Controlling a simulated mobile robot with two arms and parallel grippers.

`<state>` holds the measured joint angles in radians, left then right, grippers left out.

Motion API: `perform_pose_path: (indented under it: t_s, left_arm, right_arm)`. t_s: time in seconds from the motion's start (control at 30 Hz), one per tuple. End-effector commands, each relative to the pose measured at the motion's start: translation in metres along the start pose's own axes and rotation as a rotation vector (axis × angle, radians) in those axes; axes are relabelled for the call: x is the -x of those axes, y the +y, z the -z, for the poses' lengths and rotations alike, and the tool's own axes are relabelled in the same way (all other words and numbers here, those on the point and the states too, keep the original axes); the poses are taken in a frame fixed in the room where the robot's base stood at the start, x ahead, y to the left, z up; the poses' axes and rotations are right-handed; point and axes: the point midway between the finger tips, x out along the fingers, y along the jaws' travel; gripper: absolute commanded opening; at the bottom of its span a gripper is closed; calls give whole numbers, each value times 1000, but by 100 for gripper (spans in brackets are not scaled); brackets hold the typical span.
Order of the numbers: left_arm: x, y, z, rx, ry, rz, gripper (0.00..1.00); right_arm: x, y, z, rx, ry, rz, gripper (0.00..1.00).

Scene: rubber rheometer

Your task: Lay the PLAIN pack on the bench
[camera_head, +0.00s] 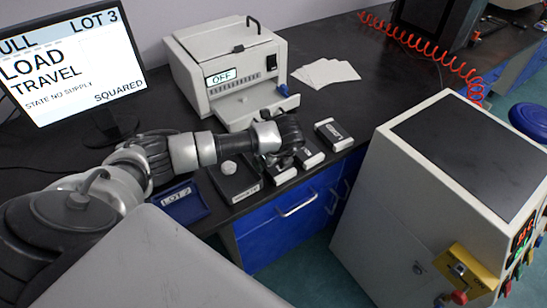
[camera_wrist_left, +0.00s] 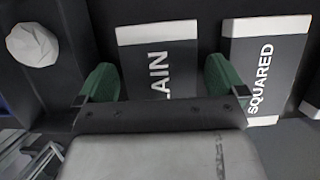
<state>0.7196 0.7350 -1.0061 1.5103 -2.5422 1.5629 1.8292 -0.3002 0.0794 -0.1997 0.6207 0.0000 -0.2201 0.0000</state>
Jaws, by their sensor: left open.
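The PLAIN pack (camera_wrist_left: 158,62), dark with white ends, lies flat in the left wrist view; the start of its label is hidden. In the head view, a white end of what appears to be this pack (camera_head: 284,177) shows below my left gripper (camera_head: 289,152). In the wrist view, the green fingertips of my left gripper (camera_wrist_left: 160,80) are apart, one on each side of the PLAIN pack. I cannot tell whether they touch it. The SQUARED pack (camera_wrist_left: 264,66) lies just right of it. The dark bench (camera_head: 255,120) runs beneath. My right gripper is not in view.
A third pack (camera_head: 334,135) lies farther right. A dark tray (camera_head: 246,194) with a white round piece (camera_head: 229,167) and a blue LOT 2 tray (camera_head: 184,204) stand left. A white machine marked OFF (camera_head: 227,65) stands behind. White sheets (camera_head: 326,73) lie right of it.

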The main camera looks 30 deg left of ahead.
Motion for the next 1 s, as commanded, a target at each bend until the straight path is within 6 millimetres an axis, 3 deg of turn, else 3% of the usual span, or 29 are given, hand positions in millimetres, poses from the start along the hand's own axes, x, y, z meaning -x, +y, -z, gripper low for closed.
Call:
perform_pose_path:
  t_s: [0.17,0.5,0.7,1.0]
  left_arm:
    - [10,-1,-1,0,0,3,100]
    - [80,-1,-1,-1,-1,6,100]
    - [111,-1,-1,0,0,3,100]
    - [123,0,-1,0,0,0,100]
  right_arm:
    - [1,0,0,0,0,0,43]
    - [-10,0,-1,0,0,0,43]
    - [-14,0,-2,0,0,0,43]
    - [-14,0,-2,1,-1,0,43]
